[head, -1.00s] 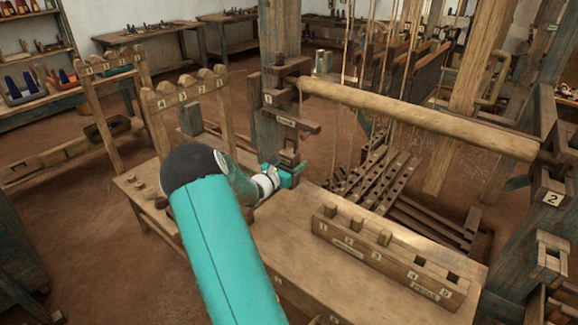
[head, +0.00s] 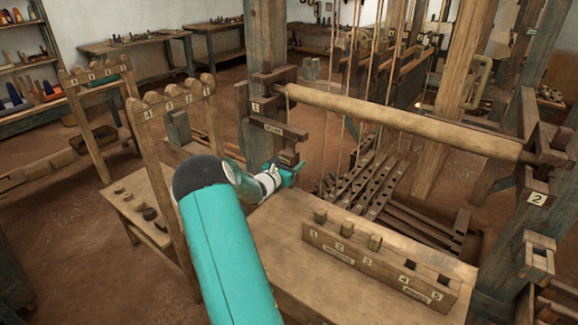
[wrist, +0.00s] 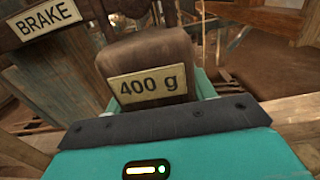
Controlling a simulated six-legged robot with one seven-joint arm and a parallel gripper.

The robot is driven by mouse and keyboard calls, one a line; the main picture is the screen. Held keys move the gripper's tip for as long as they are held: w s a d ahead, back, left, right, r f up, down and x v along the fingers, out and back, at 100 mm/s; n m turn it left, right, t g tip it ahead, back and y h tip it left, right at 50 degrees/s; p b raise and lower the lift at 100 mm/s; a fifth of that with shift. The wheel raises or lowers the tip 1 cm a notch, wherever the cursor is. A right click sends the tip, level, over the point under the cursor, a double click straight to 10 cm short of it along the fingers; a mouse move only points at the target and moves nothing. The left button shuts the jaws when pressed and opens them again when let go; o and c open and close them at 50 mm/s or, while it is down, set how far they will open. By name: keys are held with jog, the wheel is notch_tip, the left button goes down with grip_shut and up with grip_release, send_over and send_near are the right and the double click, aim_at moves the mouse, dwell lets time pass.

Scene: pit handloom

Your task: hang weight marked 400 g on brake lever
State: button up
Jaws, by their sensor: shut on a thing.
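The weight marked 400 g (wrist: 150,85) is a brown block with a pale label, close in front of me in the wrist view. My gripper (head: 289,172) is shut on it, just below the brake lever (head: 278,128). The lever is a dark wooden bar with a small BRAKE plate, by the left loom post. That BRAKE plate (wrist: 48,20) also shows at the upper left of the wrist view, beside and above the weight. The top of the weight is cut off or hidden, so I cannot tell whether it touches the lever.
A numbered wooden block (head: 380,265) with pegs stands on the bench (head: 275,245) at the right. A numbered rack (head: 180,105) stands at the left, with several small weights on the board (head: 130,190) below it. Treadles (head: 370,190) lie behind my gripper.

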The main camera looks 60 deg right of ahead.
jog(key=d, duration=0.3)
jog(key=shift+s+d+f, duration=0.15)
jog(key=shift+s+f, duration=0.1)
jog(key=shift+f, duration=0.05)
dwell(0.6)
jog(key=o, duration=1.3)
jog(key=shift+o, duration=0.2)
jog(key=shift+f, duration=0.1)
jog(key=w+a, duration=0.2)
jog(key=a, duration=1.1)
jog(key=shift+a, duration=0.35)
